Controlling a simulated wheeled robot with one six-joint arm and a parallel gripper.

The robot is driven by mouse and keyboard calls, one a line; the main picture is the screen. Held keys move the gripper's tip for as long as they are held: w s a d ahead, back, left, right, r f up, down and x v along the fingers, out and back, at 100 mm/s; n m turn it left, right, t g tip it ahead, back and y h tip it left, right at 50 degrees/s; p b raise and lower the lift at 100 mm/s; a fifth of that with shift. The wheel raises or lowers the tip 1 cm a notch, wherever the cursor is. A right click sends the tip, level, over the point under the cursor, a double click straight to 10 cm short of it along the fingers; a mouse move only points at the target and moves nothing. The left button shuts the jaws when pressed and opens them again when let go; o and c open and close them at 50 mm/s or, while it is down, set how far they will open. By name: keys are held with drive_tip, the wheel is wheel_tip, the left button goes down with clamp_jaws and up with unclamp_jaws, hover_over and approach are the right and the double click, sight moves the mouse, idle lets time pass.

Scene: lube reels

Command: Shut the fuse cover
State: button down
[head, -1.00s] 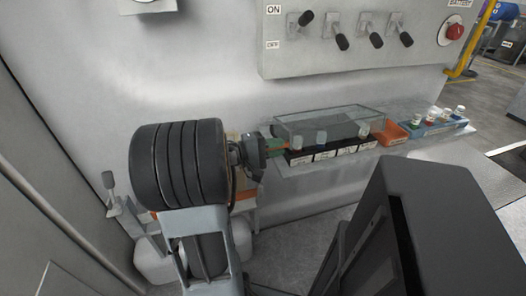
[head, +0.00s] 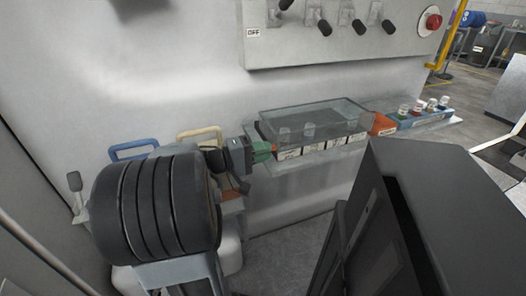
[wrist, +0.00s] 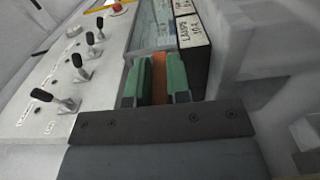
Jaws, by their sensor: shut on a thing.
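The fuse cover (head: 312,113) is a clear, box-shaped lid on the wall shelf. It sits over a dark fuse box (head: 318,147) with white labels along its front, and pale fuses show faintly through it. Whether it is fully seated I cannot tell. My gripper (head: 268,151) is at the left end of the box. In the wrist view my green fingers (wrist: 158,78) are shut on an orange tab (wrist: 160,75), close beside the clear cover (wrist: 150,35) and the box labelled LAMPS (wrist: 192,45). How the tab joins the cover is hard to see.
An orange tray (head: 382,125) and a blue rack (head: 425,117) with several coloured-base fuses stand to the right on the shelf. A switch panel (head: 340,40) with levers is above. Blue (head: 132,149) and cream (head: 198,133) handles are near my arm at left.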

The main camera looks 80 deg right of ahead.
drive_tip(key=shift+f, duration=0.25)
drive_tip(key=c, duration=1.1)
unclamp_jaws()
drive_tip(key=shift+r, duration=0.1)
drive_tip(key=p+v, duration=0.1)
drive_tip(key=v, duration=1.3)
drive_tip(key=shift+p, duration=0.3)
drive_tip(key=w+a+r+n+t+y+p, duration=0.3)
drive_tip(key=w+a+r+n+t+p, duration=0.1)
drive_tip(key=a+p, duration=0.4)
drive_tip(key=w+a+r+n+t+y+p, duration=0.3)
drive_tip(key=a+r+t+p, duration=0.4)
drive_tip(key=a, duration=0.5)
drive_tip(key=w+a+r+n+t+y+p, duration=0.3)
drive_tip(key=w+a+r+n+t+p, duration=0.2)
drive_tip(key=w+a+t+p, duration=0.2)
drive_tip(key=shift+a+r+t+p, duration=0.2)
drive_tip(key=shift+a+p, duration=0.5)
drive_tip(key=shift+a, duration=0.3)
drive_tip(key=shift+a+r+t+p, duration=0.2)
drive_tip(key=shift+a+p, duration=0.5)
drive_tip(key=shift+a, duration=0.3)
